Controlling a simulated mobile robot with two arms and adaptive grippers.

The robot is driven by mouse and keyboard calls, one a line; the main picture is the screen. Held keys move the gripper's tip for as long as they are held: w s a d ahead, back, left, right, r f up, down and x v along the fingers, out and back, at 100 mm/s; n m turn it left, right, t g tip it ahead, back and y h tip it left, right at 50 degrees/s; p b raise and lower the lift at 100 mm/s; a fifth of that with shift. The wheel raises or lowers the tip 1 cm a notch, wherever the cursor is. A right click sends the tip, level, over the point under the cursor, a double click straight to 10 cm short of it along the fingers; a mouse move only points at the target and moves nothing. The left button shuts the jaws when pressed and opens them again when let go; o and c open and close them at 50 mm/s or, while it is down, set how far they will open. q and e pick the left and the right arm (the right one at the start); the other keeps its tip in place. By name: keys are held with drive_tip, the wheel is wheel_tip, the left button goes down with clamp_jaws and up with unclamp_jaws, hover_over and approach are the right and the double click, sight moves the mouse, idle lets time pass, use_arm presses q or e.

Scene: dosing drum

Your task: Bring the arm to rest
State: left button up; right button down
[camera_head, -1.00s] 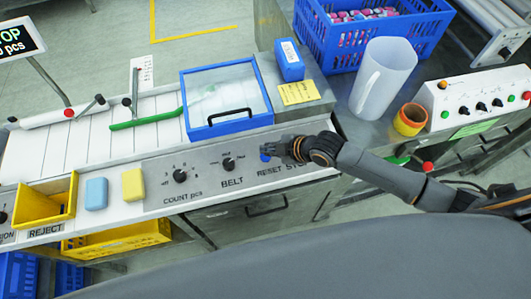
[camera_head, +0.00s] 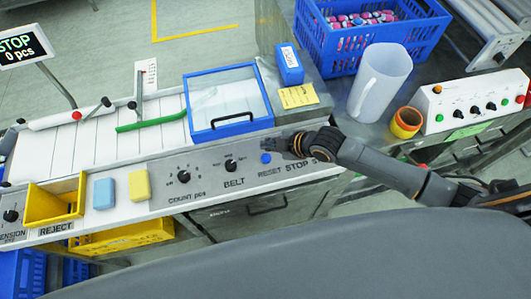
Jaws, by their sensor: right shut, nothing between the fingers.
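My right arm (camera_head: 385,172) comes in from the right over the front of the machine. My right gripper (camera_head: 292,146) is shut and empty. It is above the control panel, just right of the blue RESET button (camera_head: 266,158), which shows clear of the fingers. The gripper and wrist cover the panel around the STOP label, so a button there is hidden. I cannot tell whether the fingertips touch the panel. My left gripper is not in view.
A blue-framed lid (camera_head: 228,102) lies behind the panel. A blue crate (camera_head: 372,45) is behind. The display (camera_head: 22,47) reads STOP, 0 pcs.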

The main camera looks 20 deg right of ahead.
drive_tip(key=s+a+r+m+h, duration=0.25)
drive_tip(key=s+m, duration=0.35)
drive_tip(key=s, duration=0.3)
drive_tip(key=s+d+r+m+g+h, duration=0.3)
drive_tip(key=s+d+m+h, duration=0.1)
drive_tip(key=s+d+m, duration=0.7)
wheel_tip(320, 180, down, 31)
drive_tip(key=s+n+g+b, duration=0.1)
drive_tip(key=s+n+b, duration=0.1)
drive_tip(key=b, duration=0.4)
drive_tip(key=s+d+f+g+b, duration=0.1)
drive_tip(key=s+f+b, duration=0.1)
drive_tip(key=s+f, duration=0.6)
drive_tip(key=s+d+f+b, duration=0.2)
drive_tip(key=s+f, duration=0.7)
drive_tip(key=f, duration=0.6)
drive_tip(key=shift+f+g+b, duration=0.3)
drive_tip(key=shift+g+b, duration=0.1)
drive_tip(key=shift+b, duration=0.4)
